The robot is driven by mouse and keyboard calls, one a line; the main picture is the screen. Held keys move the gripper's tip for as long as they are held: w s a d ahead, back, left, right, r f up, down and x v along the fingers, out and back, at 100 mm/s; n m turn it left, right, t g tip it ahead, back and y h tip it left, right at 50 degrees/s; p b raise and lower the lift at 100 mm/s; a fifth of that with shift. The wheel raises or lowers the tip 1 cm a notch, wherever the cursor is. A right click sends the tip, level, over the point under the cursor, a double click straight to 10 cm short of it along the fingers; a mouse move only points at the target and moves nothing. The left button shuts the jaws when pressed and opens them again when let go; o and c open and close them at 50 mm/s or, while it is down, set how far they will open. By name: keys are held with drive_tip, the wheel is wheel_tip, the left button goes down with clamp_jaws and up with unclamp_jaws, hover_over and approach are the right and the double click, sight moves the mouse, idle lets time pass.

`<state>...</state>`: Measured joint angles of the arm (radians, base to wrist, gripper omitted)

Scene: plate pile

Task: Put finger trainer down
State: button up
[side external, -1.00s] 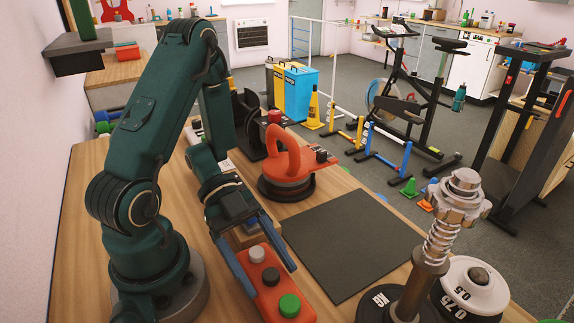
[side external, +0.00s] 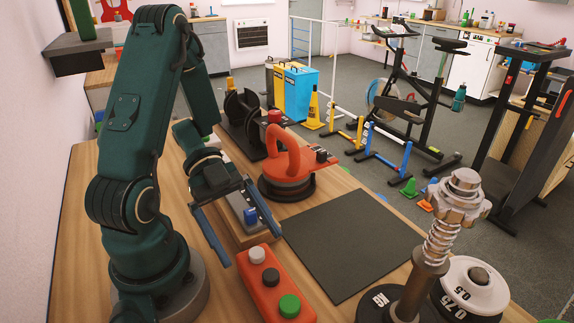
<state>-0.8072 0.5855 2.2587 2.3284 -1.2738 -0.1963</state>
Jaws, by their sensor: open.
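My gripper (side external: 251,249) is open, its two blue fingers wide apart with nothing held between them. Below and between the fingers is a grey piece with a blue knob (side external: 250,215) on a wooden block (side external: 240,236), partly hidden by the gripper. An orange box with white, black and green buttons (side external: 275,290) lies on the table just in front of the fingertips. I cannot tell which of these two is the finger trainer. Whether a finger touches the block is unclear.
A dark mat (side external: 350,243) lies bare to the right. An orange-handled device (side external: 288,175) stands behind it. A metal post with a spring (side external: 440,240) and weight plates (side external: 468,287) stand at front right. The wooden table (side external: 85,240) is clear at left.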

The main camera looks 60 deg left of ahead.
drive_tip(key=w+v, duration=0.1)
drive_tip(key=v, duration=0.5)
drive_tip(key=w+t+y, duration=0.1)
drive_tip(key=w, duration=0.1)
drive_tip(key=w+t+y, duration=0.1)
drive_tip(key=w, duration=0.2)
drive_tip(key=w+a+t+y, duration=0.1)
drive_tip(key=w+t, duration=0.1)
drive_tip(key=shift+w+n+y, duration=0.3)
drive_tip(key=shift+w+n, duration=0.05)
drive_tip(key=shift+n, duration=0.05)
drive_tip(key=w+a+r+n+t+y, duration=0.4)
drive_tip(key=w+r+n+t+y, duration=0.25)
drive_tip(key=w+r+y, duration=0.35)
drive_tip(key=s+d+f+n+g, duration=0.1)
drive_tip(key=s+d+n+g, duration=0.2)
drive_tip(key=s+d+n, duration=0.2)
drive_tip(key=s+d+f+n+g+h, duration=0.1)
drive_tip(key=s+d+f+n+g, duration=0.1)
drive_tip(key=s+d, duration=0.4)
drive_tip(key=s+n+g, duration=0.1)
drive_tip(key=s+n, duration=0.1)
drive_tip(key=s, duration=0.3)
drive_tip(key=shift+s+d+f+n+g, duration=0.2)
drive_tip(key=shift+d+f+n+g, duration=0.05)
drive_tip(key=shift+d+n+g, duration=0.1)
